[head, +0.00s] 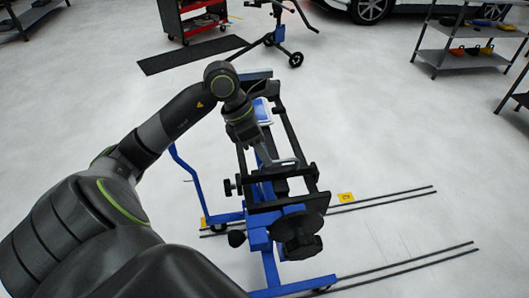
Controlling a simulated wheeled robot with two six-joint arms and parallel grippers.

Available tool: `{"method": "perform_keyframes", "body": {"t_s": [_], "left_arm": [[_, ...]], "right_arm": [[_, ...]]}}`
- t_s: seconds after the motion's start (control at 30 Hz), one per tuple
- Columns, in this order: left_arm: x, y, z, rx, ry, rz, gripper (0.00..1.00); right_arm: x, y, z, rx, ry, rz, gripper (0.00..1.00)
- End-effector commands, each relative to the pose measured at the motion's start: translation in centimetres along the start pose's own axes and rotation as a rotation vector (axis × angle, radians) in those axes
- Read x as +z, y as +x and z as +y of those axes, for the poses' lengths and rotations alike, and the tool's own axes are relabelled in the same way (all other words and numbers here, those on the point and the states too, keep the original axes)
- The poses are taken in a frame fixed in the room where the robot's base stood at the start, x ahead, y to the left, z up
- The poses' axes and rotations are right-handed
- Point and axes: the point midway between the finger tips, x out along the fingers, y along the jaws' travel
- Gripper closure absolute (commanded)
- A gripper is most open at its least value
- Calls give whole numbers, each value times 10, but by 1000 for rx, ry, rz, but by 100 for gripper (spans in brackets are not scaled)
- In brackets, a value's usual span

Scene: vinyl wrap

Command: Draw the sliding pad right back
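A blue wheeled stand (256,237) carries a long black frame with two rails. I cannot tell for certain which part is the sliding pad. A dark blue-topped block (256,75) sits at the frame's far end, and a white and blue piece (263,112) lies between the rails. My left gripper (283,164) reaches down over the middle of the frame, close to its near crossbars. Its fingers are small and seen from above, so I cannot tell whether they are open, shut or touching the frame. My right gripper is not in view.
Black round knobs (297,226) stick out at the stand's near end. Dark floor rails (400,268) run to the right. A red tool cart (190,20), another blue stand (285,40) and shelves (465,45) stand farther back. The floor on the right is mostly clear.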

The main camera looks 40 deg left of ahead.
Motion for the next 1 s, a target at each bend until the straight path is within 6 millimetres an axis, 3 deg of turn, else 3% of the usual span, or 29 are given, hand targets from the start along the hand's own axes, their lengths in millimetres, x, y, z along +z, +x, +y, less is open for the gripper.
{"method": "perform_keyframes", "body": {"t_s": [0.2, 0.5, 0.77, 1.0], "left_arm": [[0, 13, 0, -1, -1, 1, 68], [0, 14, 0, 0, -1, 2, 68], [0, 14, 0, 0, 0, 1, 99], [0, 14, 0, 0, 0, 1, 100]], "right_arm": [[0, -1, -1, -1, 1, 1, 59], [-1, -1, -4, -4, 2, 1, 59], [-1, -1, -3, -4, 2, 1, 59], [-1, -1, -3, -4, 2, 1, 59]]}}
